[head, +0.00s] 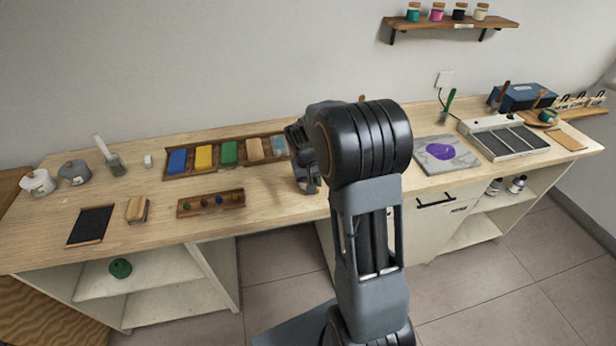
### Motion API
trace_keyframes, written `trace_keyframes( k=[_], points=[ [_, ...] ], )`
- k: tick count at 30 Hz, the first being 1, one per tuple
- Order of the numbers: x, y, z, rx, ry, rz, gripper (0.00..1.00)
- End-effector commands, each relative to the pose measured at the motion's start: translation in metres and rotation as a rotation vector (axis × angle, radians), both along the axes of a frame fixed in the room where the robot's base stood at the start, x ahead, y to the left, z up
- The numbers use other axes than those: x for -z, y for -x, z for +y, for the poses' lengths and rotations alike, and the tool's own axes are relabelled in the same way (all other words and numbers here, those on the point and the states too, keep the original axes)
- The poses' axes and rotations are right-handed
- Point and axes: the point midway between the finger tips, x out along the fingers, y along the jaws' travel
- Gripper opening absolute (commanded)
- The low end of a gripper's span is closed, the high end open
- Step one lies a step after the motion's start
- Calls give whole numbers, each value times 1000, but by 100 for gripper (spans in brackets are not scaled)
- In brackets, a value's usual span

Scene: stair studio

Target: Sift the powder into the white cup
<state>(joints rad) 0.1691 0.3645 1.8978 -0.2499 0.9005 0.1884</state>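My gripper (309,187) points down over the middle of the counter, far to the right of the white pot. It is mostly hidden behind my own arm, so I cannot tell whether it is open or holds anything. I cannot make out any powder or a sifter for certain.
A tray of coloured blocks (204,173), a small rack of coloured balls (210,204), a dark slate (90,225) and a wooden block brush (137,209) lie on the left half. A purple-marked slab (446,153) and a grey panel (505,138) are on the right.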

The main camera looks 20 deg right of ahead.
Motion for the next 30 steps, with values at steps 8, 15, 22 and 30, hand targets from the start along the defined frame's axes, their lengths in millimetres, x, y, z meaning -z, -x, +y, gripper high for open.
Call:
trace_keyframes(
  k=[8, 15, 22, 30],
  points=[
    [-23, 0, 0, 0, 0, -1, 0],
    [-47, 0, 0, 1, 0, -1, 0],
    [-49, 0, 0, 0, 0, 0, 0],
    [-49, 0, 0, 0, 0, 0, 0]
  ],
)
